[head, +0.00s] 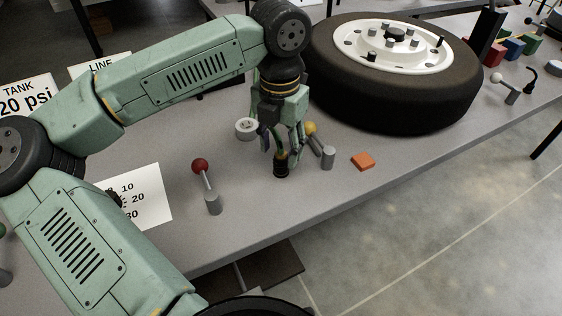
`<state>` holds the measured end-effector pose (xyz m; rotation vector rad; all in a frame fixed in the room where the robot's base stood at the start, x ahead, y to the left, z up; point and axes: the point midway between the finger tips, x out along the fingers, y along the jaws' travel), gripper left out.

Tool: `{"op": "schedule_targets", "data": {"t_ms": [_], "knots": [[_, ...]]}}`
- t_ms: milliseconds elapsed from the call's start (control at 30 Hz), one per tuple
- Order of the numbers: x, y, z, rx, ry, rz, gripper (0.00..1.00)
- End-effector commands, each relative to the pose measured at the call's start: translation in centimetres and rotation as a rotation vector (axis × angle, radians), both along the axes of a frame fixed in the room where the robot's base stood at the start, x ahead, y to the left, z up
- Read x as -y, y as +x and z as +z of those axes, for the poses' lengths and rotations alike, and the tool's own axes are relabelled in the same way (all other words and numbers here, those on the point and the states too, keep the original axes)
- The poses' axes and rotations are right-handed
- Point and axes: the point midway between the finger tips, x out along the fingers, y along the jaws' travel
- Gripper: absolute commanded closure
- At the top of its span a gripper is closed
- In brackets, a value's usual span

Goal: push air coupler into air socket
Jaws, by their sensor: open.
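My gripper (280,152) points down over the grey bench with its fingers apart. Directly below and between the fingertips stands a small upright dark cylinder with a brass-orange top (281,168). It looks like the air coupler, the air socket or both together; I cannot tell which. The fingers partly hide its upper part, and I cannot tell whether they touch it. A white round piece with a dark centre (246,128) lies just left of the gripper; its role is unclear.
A red-knobbed lever (201,166) stands left, and a yellow-knobbed lever (311,129) stands close right of the gripper. An orange block (362,161) lies near the front edge. A large wheel (400,85) fills the back right. Bench between the red lever and gripper is clear.

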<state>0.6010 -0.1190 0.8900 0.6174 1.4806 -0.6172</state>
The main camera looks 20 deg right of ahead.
Motion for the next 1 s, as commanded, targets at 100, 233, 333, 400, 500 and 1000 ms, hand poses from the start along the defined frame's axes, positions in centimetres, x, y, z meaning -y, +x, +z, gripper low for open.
{"op": "schedule_targets", "data": {"t_ms": [100,233,333,400,500,1000], "knots": [[0.0,0.0,0.0,0.000,0.000,0.000,0.52],[0.0,0.0,-0.1,-0.001,0.000,0.000,0.52],[0.1,0.1,-1.0,-0.005,-0.001,-0.001,0.52],[0.2,0.3,-2.0,-0.006,-0.001,0.000,0.52],[0.3,0.4,-3.7,-0.005,-0.001,0.000,0.52],[0.2,0.5,-5.2,0.000,0.000,0.001,0.52]]}}
